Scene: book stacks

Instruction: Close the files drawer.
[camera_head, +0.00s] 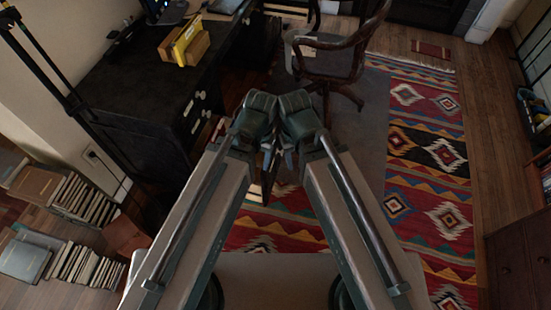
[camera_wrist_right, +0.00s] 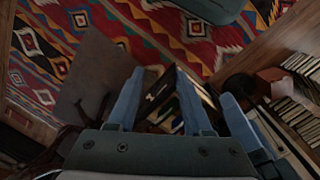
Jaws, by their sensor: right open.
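The files drawer (camera_head: 254,191) stands pulled out low at the black desk. In the head view only pale edges of it show, mostly hidden behind my arms. In the right wrist view the drawer (camera_wrist_right: 163,95), with folder-like contents, shows beyond and between my right fingers. My right gripper (camera_wrist_right: 160,74) is open and empty, pointing down toward the drawer; I cannot tell whether it touches. In the head view my right gripper (camera_head: 287,158) and left gripper (camera_head: 267,160) are close together above the rug. The left jaws are too small and overlapped to judge.
The black desk (camera_head: 125,75) with pale drawer handles is at left, with a yellow file holder (camera_head: 186,44) on top. A wooden chair (camera_head: 335,55) stands ahead. Book stacks (camera_head: 85,200) lie on the floor at left. The patterned rug (camera_head: 425,170) is clear at right.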

